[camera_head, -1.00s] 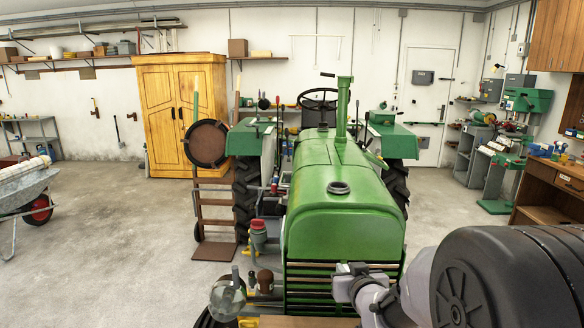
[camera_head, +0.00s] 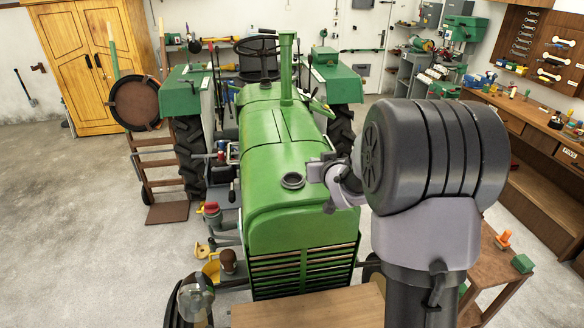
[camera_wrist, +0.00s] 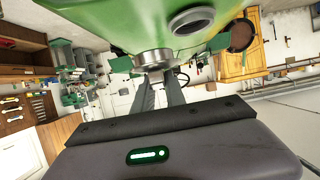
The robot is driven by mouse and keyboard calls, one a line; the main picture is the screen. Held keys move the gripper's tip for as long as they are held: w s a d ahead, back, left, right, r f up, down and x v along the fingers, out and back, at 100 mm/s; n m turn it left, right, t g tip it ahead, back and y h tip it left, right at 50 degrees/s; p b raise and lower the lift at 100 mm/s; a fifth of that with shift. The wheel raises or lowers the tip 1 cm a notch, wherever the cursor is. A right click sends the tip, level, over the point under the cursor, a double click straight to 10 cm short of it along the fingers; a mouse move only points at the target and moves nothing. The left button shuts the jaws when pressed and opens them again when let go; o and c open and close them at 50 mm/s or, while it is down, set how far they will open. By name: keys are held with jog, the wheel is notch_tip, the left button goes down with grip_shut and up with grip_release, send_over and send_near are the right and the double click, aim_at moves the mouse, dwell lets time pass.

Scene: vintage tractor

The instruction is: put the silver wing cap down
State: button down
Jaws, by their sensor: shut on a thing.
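The silver wing cap (camera_wrist: 153,60) is a round, shiny metal disc, held at the tips of my gripper's two fingers (camera_wrist: 160,88) in the wrist view. My gripper is shut on it. The green tractor (camera_head: 275,150) stands in front of me, and the cap appears close to its hood (camera_wrist: 110,22); I cannot tell whether they touch. An open round filler neck (camera_head: 292,180) is on top of the hood, and it also shows in the wrist view (camera_wrist: 190,20) beside the cap. In the head view my wrist is at the hood's right side; the cap is not clear there.
A wooden surface (camera_head: 340,308) lies low before the tractor's grille. A small wooden table (camera_head: 490,270) with an orange-handled tool (camera_head: 503,240) and a green block (camera_head: 522,263) stands at right. A workbench (camera_head: 540,130) lines the right wall. The floor at left is mostly clear.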

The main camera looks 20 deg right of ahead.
jog(key=w+a, duration=0.3)
jog(key=w+a+p, duration=0.1)
jog(key=w+a, duration=0.1)
jog(key=shift+a+f, duration=0.2)
jog(key=shift+f, duration=0.05)
jog(key=f, duration=0.3)
jog(key=shift+w+a+f+p, duration=0.15)
jog(key=shift+w+f+p, duration=0.1)
jog(key=shift+f+p, duration=0.15)
jog(key=shift+s, duration=0.1)
jog(key=shift+f+b, duration=0.15)
jog(key=shift+b, duration=0.2)
jog(key=c, duration=1.4)
grip_release()
jog(key=shift+o, duration=0.2)
